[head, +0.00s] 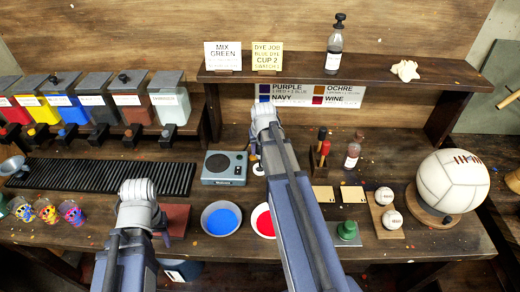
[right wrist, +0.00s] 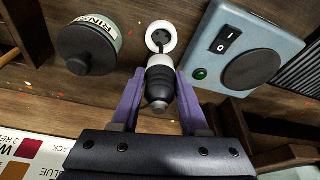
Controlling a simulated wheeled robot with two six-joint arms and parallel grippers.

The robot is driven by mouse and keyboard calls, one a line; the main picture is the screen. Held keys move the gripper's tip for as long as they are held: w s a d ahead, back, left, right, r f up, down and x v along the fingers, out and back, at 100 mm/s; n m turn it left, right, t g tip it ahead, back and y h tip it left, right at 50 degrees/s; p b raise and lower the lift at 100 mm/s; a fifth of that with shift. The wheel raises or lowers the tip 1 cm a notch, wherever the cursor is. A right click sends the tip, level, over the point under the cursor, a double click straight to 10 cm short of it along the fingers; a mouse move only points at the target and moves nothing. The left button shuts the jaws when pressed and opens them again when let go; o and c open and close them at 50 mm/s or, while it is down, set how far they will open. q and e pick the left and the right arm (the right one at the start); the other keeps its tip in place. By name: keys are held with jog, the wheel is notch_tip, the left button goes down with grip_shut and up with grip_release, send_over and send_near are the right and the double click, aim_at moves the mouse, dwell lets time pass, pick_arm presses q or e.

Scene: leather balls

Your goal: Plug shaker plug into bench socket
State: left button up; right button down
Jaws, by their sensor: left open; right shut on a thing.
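The black shaker plug (right wrist: 160,82) is held between the purple fingers of my right gripper (right wrist: 160,98) in the right wrist view. The round white bench socket (right wrist: 161,36), with a dark centre, lies just beyond the plug's front end. Whether they touch is unclear. In the head view my right gripper (head: 264,122) is over the bench beside the grey-blue shaker (head: 224,168) and hides the plug. The shaker's switch and green lamp show in the right wrist view (right wrist: 245,48). My left gripper (head: 138,190) is open and appears empty over the front left of the bench.
A RINSE jar (right wrist: 88,48) stands left of the socket in the right wrist view. Bowls of blue (head: 221,218) and red (head: 263,221) dye sit at the front. A black ribbed mat (head: 100,176) lies left, and a large white ball (head: 452,182) sits right.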

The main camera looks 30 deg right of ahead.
jog(key=shift+w+d+f+b, duration=0.1)
jog(key=shift+f+b, duration=0.4)
jog(key=shift+f, duration=0.2)
notch_tip(320, 180, down, 4)
jog(key=b, duration=0.4)
jog(key=shift+f, duration=0.15)
jog(key=shift+f+b, duration=1)
jog(key=shift+b, duration=0.2)
dwell(0.7)
jog(key=shift+s+a+f+b, duration=0.35)
jog(key=shift+s+b, duration=0.15)
jog(key=shift+b, duration=0.15)
dwell(0.3)
jog(key=shift+w+r+p, duration=0.15)
jog(key=shift+r+p, duration=0.1)
jog(key=shift+p, duration=0.15)
jog(key=shift+w+d+r+p, duration=0.2)
jog(key=shift+r+p, duration=0.05)
jog(key=shift+p, duration=0.2)
jog(key=shift+r, duration=0.15)
jog(key=shift+w+d, duration=0.15)
jog(key=shift+d, duration=0.05)
dwell(0.3)
